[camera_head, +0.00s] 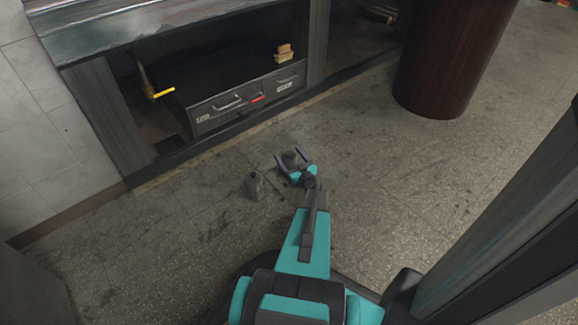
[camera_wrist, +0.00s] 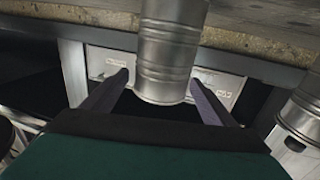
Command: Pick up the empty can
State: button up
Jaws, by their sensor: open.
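A grey metal can (camera_head: 291,158) stands on the tiled floor, between the fingers of my gripper (camera_head: 294,160). In the wrist view this ribbed silver can (camera_wrist: 168,50) fills the gap between my two dark fingers (camera_wrist: 160,84). A narrow gap shows on its left side; the right finger looks very close to it, and I cannot tell if they touch. A second metal can (camera_head: 255,185) stands to the left of my gripper. It also shows at the right edge of the wrist view (camera_wrist: 306,105). I cannot see whether either can is empty.
A metal-topped counter (camera_head: 150,22) stands behind, with a grey drawer unit (camera_head: 245,100) beneath it. A yellow-handled thing (camera_head: 160,93) and a small tan stack (camera_head: 284,53) are there. A dark red round bin (camera_head: 450,60) stands back right. The floor to the right is clear.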

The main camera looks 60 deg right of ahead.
jog(key=c, duration=1.4)
jog(key=shift+r, duration=0.1)
jog(key=shift+c, duration=0.2)
jog(key=shift+r+p, duration=0.5)
jog(key=shift+r, duration=0.2)
jog(key=s+a+r+p, duration=0.1)
jog(key=s+a+p, duration=0.1)
jog(key=s, duration=0.5)
jog(key=s+a+r+p, duration=0.2)
jog(key=s+p, duration=0.2)
jog(key=s, duration=0.4)
jog(key=shift+s+a+r, duration=0.15)
jog(key=shift+a+r, duration=0.1)
